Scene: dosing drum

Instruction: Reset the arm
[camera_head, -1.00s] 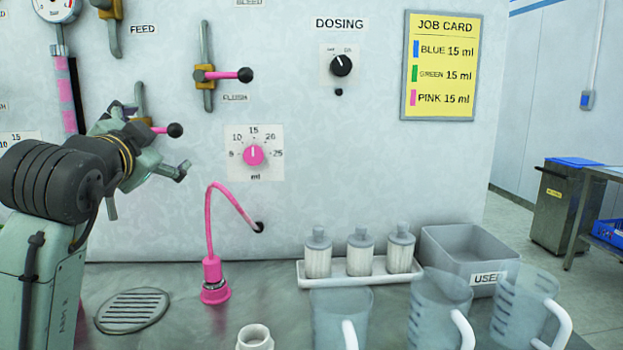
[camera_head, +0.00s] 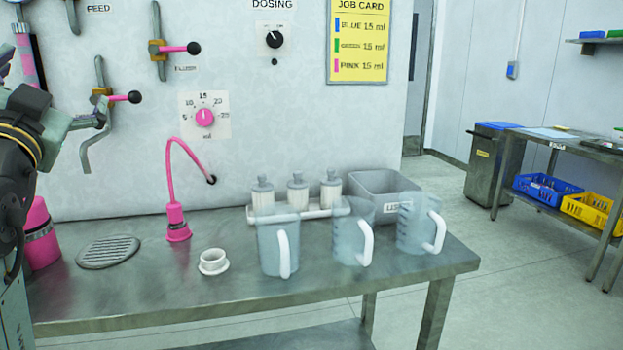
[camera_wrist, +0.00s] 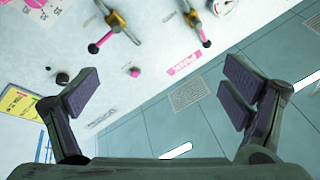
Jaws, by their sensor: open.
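My gripper (camera_wrist: 160,92) is open and empty in the wrist view, its two dark-padded fingers spread wide. In the head view my arm is at the left edge, with a finger in front of the panel close to the lower pink-handled valve (camera_head: 124,97). I cannot tell from that view whether it touches the valve. In the wrist view, two pink-handled valves (camera_wrist: 110,35) (camera_wrist: 197,28) lie beyond the fingers, apart from them. The upper pink-handled valve (camera_head: 180,48) sits higher on the panel, its handle pointing right.
A pink container (camera_head: 40,235) stands near my arm. Open floor (camera_head: 500,300) lies to the right.

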